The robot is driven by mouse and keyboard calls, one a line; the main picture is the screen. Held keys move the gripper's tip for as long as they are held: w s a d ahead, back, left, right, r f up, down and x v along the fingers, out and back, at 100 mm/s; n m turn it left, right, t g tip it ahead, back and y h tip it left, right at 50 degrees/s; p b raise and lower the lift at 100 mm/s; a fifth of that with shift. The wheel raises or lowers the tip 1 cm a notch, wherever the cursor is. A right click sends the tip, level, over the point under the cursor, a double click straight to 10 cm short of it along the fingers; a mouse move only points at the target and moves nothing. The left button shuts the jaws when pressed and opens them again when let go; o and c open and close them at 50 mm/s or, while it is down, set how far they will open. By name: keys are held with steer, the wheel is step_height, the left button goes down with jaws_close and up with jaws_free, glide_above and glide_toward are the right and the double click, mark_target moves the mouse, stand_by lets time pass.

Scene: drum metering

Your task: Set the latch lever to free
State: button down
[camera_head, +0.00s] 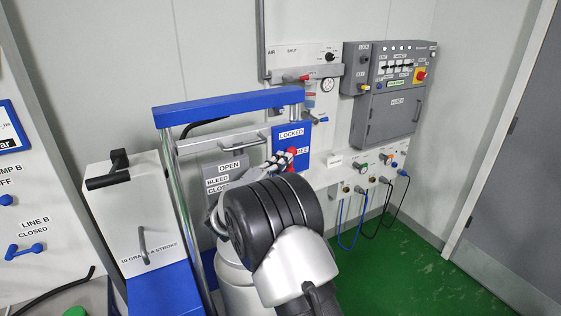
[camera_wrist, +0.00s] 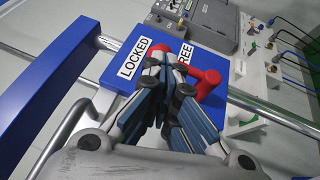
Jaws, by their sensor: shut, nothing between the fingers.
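The red latch lever (camera_wrist: 207,82) is on a blue plate (camera_wrist: 118,77) with a LOCKED label (camera_wrist: 140,58) and a FREE label (camera_wrist: 184,57). In the head view, the lever (camera_head: 291,153) shows red just beyond my fingertips. My gripper (camera_wrist: 167,64) is shut and empty, its fingers over the plate between the two labels, covering part of FREE. Whether a finger touches the lever I cannot tell.
A blue crossbar (camera_head: 225,105) and metal rails frame the plate. An OPEN/BLEED/CLOSED panel (camera_head: 224,160) is left of it. A grey control box (camera_head: 390,115) and cabled sockets are on the right. Green floor (camera_head: 400,270) is clear at lower right.

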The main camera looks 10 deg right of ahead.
mark_target(294, 151)
steer(key=d+m+g+y+p, duration=0.1)
steer(key=w+d+r+m+g+y+p, duration=0.1)
steer(key=g+y, duration=0.1)
steer(key=d+r+m+g+y+p, duration=0.1)
steer(key=d+y, duration=0.1)
steer(key=shift+w+d+g, duration=0.1)
steer(key=shift+w+g, duration=0.05)
steer(key=shift+g, duration=0.15)
steer(key=d+f+y+p, duration=0.1)
steer(key=p, duration=0.2)
steer(key=w+d+f+m+g+y+p, duration=0.1)
steer(key=y+p, duration=0.1)
steer(key=d+f+m+g+y+p, duration=0.1)
steer(key=d+p, duration=0.1)
steer(key=p, duration=0.1)
steer(key=shift+w+y+p, duration=0.15)
steer(key=shift+y+p, duration=0.15)
steer(key=shift+y, duration=0.1)
stand_by(0.4)
